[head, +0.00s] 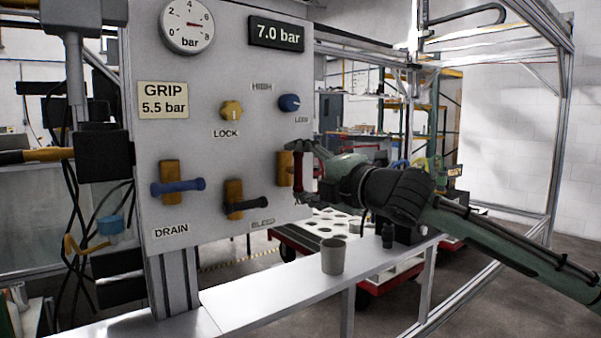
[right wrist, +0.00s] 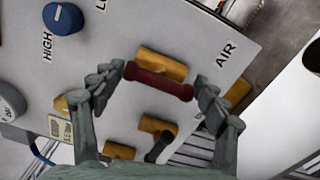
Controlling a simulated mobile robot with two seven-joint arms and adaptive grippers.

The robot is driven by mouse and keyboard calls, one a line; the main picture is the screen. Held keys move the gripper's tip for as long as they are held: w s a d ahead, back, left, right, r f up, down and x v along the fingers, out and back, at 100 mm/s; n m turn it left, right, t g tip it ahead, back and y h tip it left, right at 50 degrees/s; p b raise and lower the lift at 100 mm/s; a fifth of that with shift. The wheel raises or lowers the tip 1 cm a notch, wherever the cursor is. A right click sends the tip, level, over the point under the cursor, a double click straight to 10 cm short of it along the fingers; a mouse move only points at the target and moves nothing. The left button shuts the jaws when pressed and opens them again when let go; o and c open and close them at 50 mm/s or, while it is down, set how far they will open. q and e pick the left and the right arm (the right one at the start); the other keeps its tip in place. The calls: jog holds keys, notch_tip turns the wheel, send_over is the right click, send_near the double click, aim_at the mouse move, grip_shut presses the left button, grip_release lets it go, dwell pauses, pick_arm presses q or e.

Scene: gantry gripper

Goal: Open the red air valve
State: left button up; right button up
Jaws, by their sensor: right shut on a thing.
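The red air valve handle (head: 298,175) is at the right edge of the grey panel, on a brass body (head: 284,168). The handle stands upright in the head view. My left gripper is not in view.
The panel also carries a blue DRAIN handle (head: 178,187) and a black BLEED handle (head: 247,206), both lying roughly sideways. A yellow LOCK knob (head: 232,111) and a blue knob (head: 289,103) sit above. A grey cup (head: 333,257) stands on the ledge below.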

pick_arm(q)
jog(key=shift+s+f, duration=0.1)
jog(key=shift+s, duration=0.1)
pick_arm(e)
jog(key=o, duration=0.9)
jog(key=shift+s+d, duration=0.1)
jog(key=shift+s, duration=0.05)
jog(key=v, duration=0.7)
jog(key=x, duration=0.7)
jog(key=shift+w, duration=0.2)
